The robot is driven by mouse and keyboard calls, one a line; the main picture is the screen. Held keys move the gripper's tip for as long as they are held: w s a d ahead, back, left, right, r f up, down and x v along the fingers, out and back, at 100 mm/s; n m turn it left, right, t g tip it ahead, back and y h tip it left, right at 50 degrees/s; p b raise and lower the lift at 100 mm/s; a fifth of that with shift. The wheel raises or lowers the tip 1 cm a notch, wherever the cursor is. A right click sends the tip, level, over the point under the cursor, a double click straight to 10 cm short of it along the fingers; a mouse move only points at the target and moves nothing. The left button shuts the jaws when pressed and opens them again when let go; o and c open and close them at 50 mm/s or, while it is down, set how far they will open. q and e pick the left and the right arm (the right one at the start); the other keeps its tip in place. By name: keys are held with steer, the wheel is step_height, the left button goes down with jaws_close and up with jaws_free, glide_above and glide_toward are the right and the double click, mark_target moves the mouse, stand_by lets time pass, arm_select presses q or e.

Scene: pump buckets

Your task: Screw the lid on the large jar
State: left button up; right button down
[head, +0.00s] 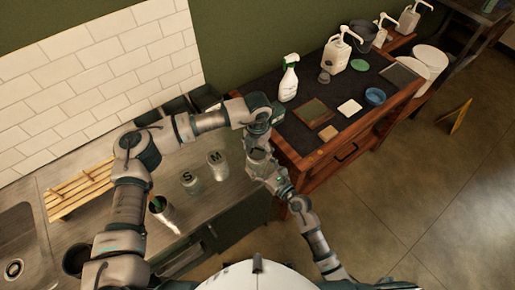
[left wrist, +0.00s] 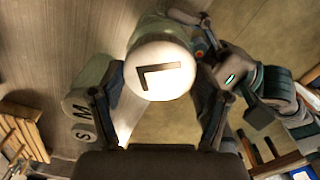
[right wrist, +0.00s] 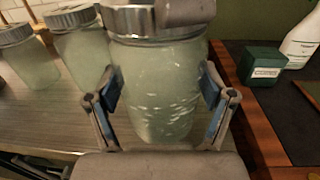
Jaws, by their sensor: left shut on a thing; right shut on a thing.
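The large jar (right wrist: 160,95) is pale green, translucent glass and stands upright at the right end of the metal counter. Its lid (left wrist: 160,68), white on top with a dark L, sits over the jar's mouth. In the right wrist view the lid's metal rim (right wrist: 130,20) shows at the top; whether the threads are engaged cannot be seen. My left gripper (head: 258,140) comes from above, shut on the lid with a finger on each side. My right gripper (head: 268,174) is shut on the jar's body lower down. In the head view the arms partly hide the jar.
Lidded jars marked S (head: 190,182) and M (head: 217,165) stand close left of the large jar. A wooden rack (head: 80,188) and sink (head: 15,262) lie farther left. A dark-topped wooden table (head: 320,140) with a spray bottle (head: 288,82) adjoins on the right.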

arm_select(q)
steer(key=m, duration=0.5)
steer(key=shift+f, duration=0.1)
steer(key=m, duration=0.3)
steer(key=o, duration=1.3)
steer(key=shift+c, duration=0.2)
steer(key=shift+r, duration=2.3)
steer(key=shift+c, duration=0.4)
